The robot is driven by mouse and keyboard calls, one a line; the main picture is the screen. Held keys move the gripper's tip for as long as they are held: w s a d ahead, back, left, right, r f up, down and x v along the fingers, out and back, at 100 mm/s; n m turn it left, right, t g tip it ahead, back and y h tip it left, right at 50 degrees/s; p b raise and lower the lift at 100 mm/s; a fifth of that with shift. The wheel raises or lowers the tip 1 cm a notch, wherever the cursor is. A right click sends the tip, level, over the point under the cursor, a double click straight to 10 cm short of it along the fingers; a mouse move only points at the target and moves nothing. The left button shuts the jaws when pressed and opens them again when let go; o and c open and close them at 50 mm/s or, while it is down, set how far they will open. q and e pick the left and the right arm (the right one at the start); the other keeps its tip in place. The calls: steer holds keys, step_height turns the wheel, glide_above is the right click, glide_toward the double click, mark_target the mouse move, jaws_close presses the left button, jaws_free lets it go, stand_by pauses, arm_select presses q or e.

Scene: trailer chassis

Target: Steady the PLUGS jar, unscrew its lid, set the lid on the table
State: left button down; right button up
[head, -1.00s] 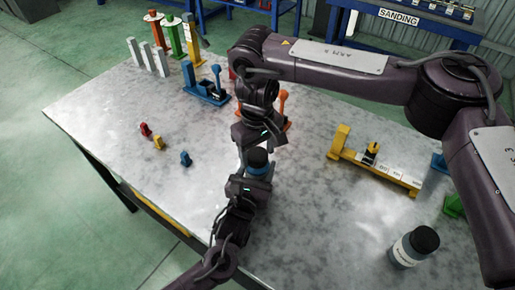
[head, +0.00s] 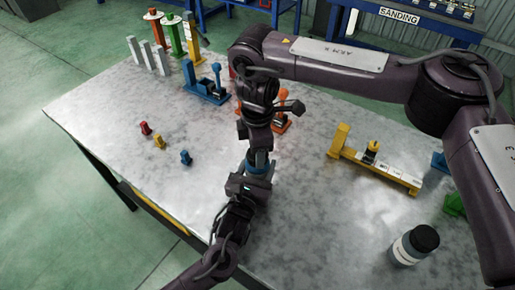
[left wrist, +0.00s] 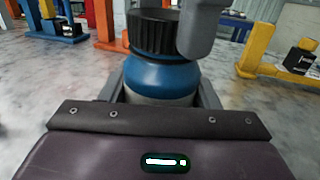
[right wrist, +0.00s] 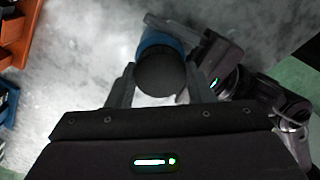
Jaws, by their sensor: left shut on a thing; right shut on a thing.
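The jar (head: 259,163) stands between my two grippers, with a blue body (left wrist: 162,77) and a ribbed black lid (left wrist: 148,32). I cannot read its label. My left gripper (head: 255,179) is shut around the lower body of the jar from the near side; its fingers flank the jar in the left wrist view. My right gripper (right wrist: 160,78) is shut on the lid from above, a finger on either side of the dark lid top (right wrist: 160,75). One grey right finger covers part of the lid in the left wrist view. The lid is on the jar.
A second jar (head: 413,247) with a black lid stands at the right front. A yellow fixture (head: 375,164) is at the right, a blue one (head: 207,85) behind. Small red, yellow and blue pieces (head: 159,142) lie left. The left front tabletop (head: 200,190) is clear.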

steer(key=n, duration=0.4)
steer(key=shift+n, duration=0.3)
steer(key=n, duration=1.1)
steer(key=shift+w, duration=0.1)
steer(key=n, duration=0.6)
steer(key=shift+r+n, duration=0.1)
steer(key=shift+n, duration=0.3)
steer(key=n, duration=0.7)
steer(key=shift+r, duration=0.2)
steer(key=shift+r, duration=0.9)
